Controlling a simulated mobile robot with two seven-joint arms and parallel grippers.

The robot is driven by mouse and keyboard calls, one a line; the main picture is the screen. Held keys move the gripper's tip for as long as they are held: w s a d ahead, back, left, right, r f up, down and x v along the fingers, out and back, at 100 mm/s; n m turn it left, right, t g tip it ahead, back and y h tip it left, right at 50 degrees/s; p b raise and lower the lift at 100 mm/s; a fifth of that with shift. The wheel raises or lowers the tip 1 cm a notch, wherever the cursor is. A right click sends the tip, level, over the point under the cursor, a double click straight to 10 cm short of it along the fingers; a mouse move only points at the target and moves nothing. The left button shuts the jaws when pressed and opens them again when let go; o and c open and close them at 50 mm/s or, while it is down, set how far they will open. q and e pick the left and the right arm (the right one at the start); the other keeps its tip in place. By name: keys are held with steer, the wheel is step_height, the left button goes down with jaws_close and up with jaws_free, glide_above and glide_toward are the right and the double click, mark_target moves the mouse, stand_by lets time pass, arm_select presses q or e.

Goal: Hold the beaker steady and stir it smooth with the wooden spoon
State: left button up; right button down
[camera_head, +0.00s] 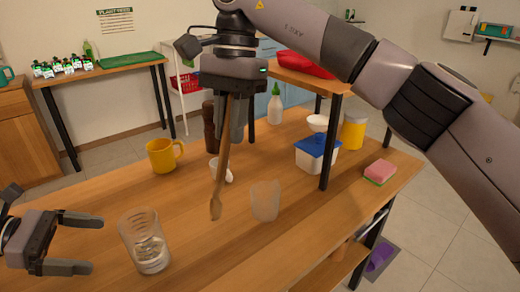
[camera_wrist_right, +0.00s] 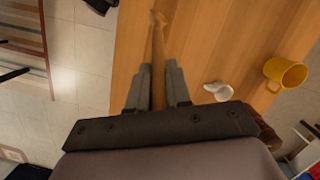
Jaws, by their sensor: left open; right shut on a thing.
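The beaker (camera_head: 141,234), a clear glass with some contents low inside, stands on the table at the front left. My left gripper (camera_head: 88,243) is open to the left of it, its fingers pointing toward it and apart from it. My right gripper (camera_head: 229,138) points down above the table and is shut on the wooden spoon (camera_head: 221,175). The spoon hangs bowl-down, to the right of the beaker and outside it. In the right wrist view the spoon (camera_wrist_right: 158,50) runs between the two fingers (camera_wrist_right: 158,72).
A frosted cup (camera_head: 265,201) stands just right of the spoon. A small white scoop-like item (camera_head: 222,171) lies behind the spoon. A yellow mug (camera_head: 162,156), brown mill (camera_head: 209,127), blue-lidded tub (camera_head: 316,153) and pink sponge (camera_head: 379,171) stand around. A raised shelf (camera_head: 318,80) is at the back right.

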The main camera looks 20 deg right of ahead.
mark_target(148, 248)
arm_select(q)
steer(key=shift+d+f, duration=0.2)
steer(key=shift+d, duration=0.3)
steer(key=x, duration=1.1)
arm_select(e)
steer(key=a+r+m+t+y, duration=0.1)
steer(key=a+r+m+y, duration=0.1)
steer(key=a+r+m, duration=0.5)
steer(key=a+r, duration=0.1)
steer(key=a, duration=0.2)
steer(key=shift+a+m, duration=0.35)
steer(key=shift+m, duration=0.05)
arm_select(q)
steer(key=c, duration=1.1)
